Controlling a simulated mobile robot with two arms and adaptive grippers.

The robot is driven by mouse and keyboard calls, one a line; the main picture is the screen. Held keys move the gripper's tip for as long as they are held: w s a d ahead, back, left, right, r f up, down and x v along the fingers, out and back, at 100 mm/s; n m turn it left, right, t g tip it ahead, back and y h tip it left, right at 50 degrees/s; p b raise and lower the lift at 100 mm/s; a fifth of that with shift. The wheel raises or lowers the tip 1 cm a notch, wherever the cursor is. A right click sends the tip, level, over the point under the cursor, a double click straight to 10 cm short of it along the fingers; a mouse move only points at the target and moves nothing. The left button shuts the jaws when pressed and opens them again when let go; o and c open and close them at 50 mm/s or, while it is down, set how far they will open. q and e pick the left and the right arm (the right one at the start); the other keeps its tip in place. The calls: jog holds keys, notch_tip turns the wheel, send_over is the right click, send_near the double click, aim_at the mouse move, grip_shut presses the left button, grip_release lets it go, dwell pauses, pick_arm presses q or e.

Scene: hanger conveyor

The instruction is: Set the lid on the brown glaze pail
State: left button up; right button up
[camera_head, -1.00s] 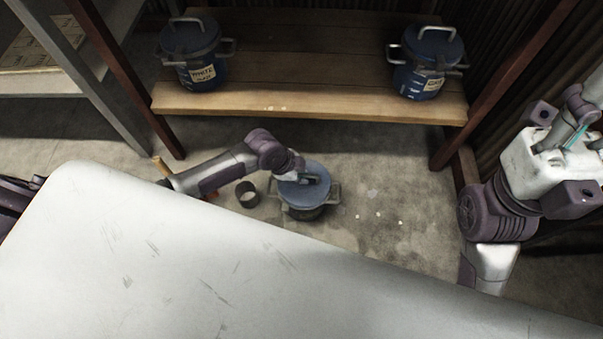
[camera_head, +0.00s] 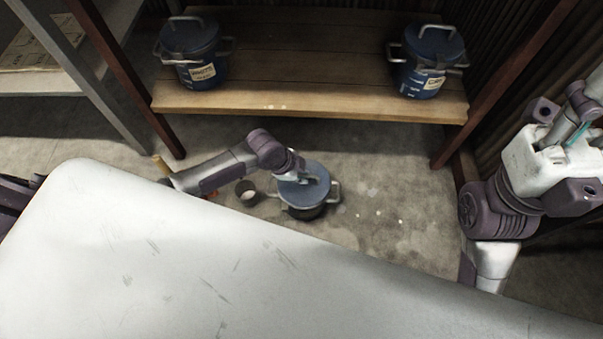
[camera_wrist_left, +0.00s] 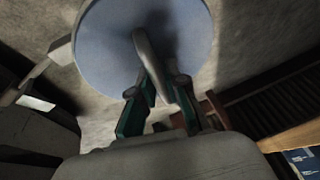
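A blue-grey round lid (camera_head: 293,196) lies over the dark pail (camera_head: 308,212) on the floor; no colour label shows on this pail. Whether the lid is fully seated is too small to tell. My left gripper (camera_head: 301,178) is at the lid's handle. In the left wrist view the lid (camera_wrist_left: 105,45) fills the top, and the fingers of my left gripper (camera_wrist_left: 164,85) stand on both sides of its grey handle (camera_wrist_left: 146,50), seemingly closed on it. My right gripper (camera_head: 577,122) is at the right edge, far from the pail; its fingers are unclear.
A wooden shelf (camera_head: 300,100) behind holds two lidded blue pails, one labelled white (camera_head: 203,74) at left and one at right (camera_head: 420,82). A small dark cup (camera_head: 246,192) stands left of the floor pail. Floor to the right is clear.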

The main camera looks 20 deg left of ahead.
pick_arm(q)
jog(key=shift+o, duration=0.5)
jog(key=o, duration=0.5)
jog(key=v, duration=1.2)
jog(key=shift+s, duration=0.1)
jog(key=shift+d, duration=0.1)
